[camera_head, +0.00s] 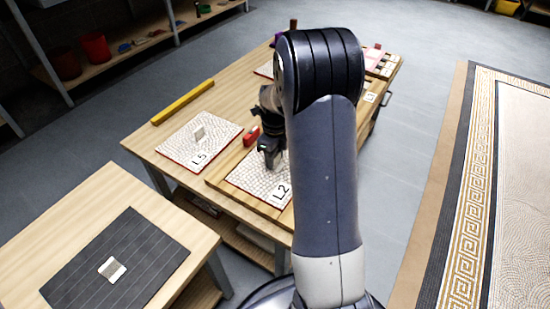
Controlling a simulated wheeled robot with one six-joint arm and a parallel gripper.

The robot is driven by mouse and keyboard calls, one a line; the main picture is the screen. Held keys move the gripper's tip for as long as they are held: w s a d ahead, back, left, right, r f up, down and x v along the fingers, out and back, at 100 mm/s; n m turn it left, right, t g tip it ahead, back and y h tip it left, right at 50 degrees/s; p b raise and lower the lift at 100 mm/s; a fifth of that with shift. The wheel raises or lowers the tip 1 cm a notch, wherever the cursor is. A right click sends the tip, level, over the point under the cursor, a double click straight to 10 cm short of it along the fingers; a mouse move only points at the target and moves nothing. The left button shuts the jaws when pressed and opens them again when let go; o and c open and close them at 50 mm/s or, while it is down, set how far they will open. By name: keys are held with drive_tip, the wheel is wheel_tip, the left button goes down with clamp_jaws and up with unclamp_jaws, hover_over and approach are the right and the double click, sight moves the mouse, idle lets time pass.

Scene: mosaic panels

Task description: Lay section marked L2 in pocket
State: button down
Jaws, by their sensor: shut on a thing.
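The section marked L2 (245,181) is a pale pebbled mosaic slab with a red edge. It lies on or just above a wooden board on the wooden worktable, and I cannot tell which. My gripper (269,161) points down over its middle and is shut, apparently on the slab's small upright grip, which the fingers hide. My arm covers the slab's right side. I cannot make out the pocket in this view.
A similar slab marked L5 (185,148) lies to the left, with a yellow bar (183,102) behind it. A red block (251,136) sits close to my gripper. A lower table with a dark mat (150,252) stands front left. A patterned mosaic floor (482,150) lies right.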

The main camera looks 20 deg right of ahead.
sight(275, 156)
drive_tip(key=c, duration=0.8)
unclamp_jaws()
drive_tip(key=shift+s, duration=0.1)
drive_tip(key=shift+c, duration=0.2)
drive_tip(key=shift+r, duration=0.15)
wheel_tip(275, 156, up, 12)
drive_tip(key=p, duration=0.3)
drive_tip(key=shift+p, duration=0.3)
wheel_tip(275, 156, down, 12)
drive_tip(key=b, duration=0.3)
drive_tip(key=shift+r+p, duration=0.6)
drive_tip(key=shift+r, duration=1.8)
